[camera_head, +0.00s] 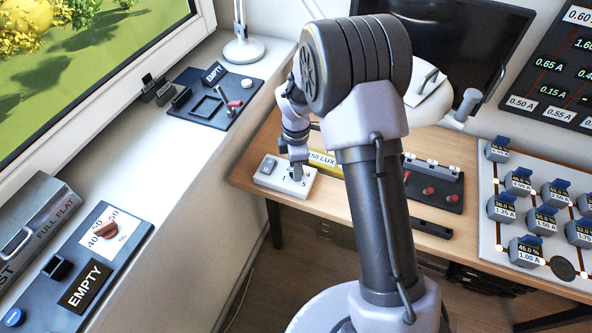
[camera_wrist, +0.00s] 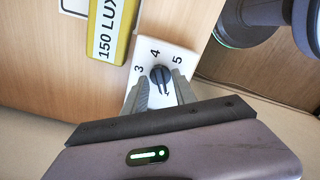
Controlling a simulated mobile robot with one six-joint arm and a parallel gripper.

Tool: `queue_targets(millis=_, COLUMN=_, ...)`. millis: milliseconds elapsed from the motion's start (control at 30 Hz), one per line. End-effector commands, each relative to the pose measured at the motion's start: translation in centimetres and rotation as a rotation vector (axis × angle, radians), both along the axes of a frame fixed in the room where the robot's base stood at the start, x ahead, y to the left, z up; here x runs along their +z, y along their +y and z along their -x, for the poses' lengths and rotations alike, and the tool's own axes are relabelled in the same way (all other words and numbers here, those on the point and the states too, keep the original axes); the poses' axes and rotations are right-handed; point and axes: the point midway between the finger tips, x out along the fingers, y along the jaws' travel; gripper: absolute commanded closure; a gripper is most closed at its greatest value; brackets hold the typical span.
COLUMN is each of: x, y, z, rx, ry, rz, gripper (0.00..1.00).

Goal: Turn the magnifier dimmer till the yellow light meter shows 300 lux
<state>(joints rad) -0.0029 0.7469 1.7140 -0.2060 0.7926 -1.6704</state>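The magnifier dimmer is a white box (camera_head: 275,181) on the wooden desk, with a dark round knob (camera_wrist: 160,76) and the numbers 3, 4 and 5 around it in the wrist view. My gripper (camera_wrist: 159,86) has its two fingers spread on either side of the knob, with white plate showing between them. The knob's pointer is too small to read surely. The yellow light meter (camera_wrist: 108,30) beside the box reads 150 LUX. It also shows in the head view (camera_head: 324,164), partly behind my arm. My gripper (camera_head: 297,172) is over the dimmer there.
The magnifier lamp (camera_head: 430,95) stands behind my arm, before a dark monitor (camera_head: 470,35). A black panel with red knobs (camera_head: 432,186) lies right of the meter. A board of several labelled modules (camera_head: 545,210) is at the right. The window sill (camera_head: 190,150) holds other control panels.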

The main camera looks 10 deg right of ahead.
Motion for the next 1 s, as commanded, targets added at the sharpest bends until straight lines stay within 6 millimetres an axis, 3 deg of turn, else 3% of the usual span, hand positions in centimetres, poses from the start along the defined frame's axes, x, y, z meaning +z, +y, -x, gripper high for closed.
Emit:
queue_targets(millis=233, x=-0.05, y=0.0, z=-0.02, rx=-0.001, ry=-0.001, rz=0.0, gripper=0.69)
queue_targets(millis=400, x=-0.04, y=0.0, z=-0.01, rx=-0.001, ry=-0.001, rz=0.0, gripper=1.0)
queue_targets(millis=767, x=-0.01, y=0.0, z=0.0, rx=-0.021, ry=0.0, rz=0.0, gripper=1.0)
queue_targets(millis=1000, x=0.07, y=-0.01, z=0.0, rx=-0.139, ry=0.0, rz=0.0, gripper=1.0)
